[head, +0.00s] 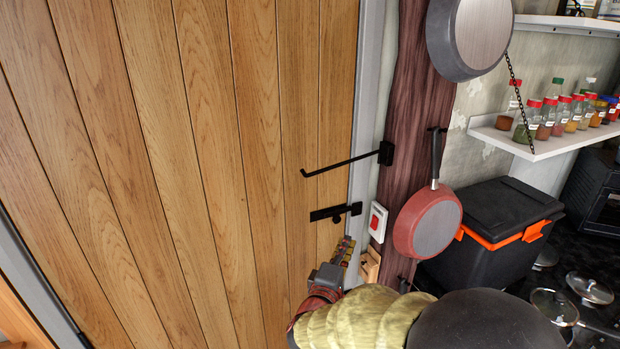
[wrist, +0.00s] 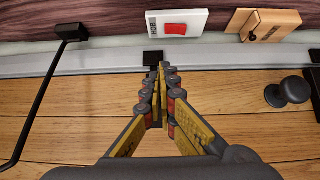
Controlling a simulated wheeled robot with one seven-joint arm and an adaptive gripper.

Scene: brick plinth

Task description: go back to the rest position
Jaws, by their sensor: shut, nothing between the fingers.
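My gripper (head: 347,243) is at the lower middle of the head view, in front of the wooden plank door (head: 200,130) near its right edge. In the wrist view my gripper (wrist: 160,68) has its two yellow and grey fingers brought together at the tips, with nothing between them. The fingertips point at the grey door frame (wrist: 220,62), close to a small black fitting (wrist: 152,57). I cannot tell whether they touch it. A black latch bar (head: 328,213) lies just above my gripper in the head view.
A black rod (head: 340,164) juts over the door; it also shows in the wrist view (wrist: 38,95). A red switch on a white plate (head: 377,221), a wooden block (wrist: 270,24) and a black knob (wrist: 289,92) are close by. A red pan (head: 428,222) hangs right.

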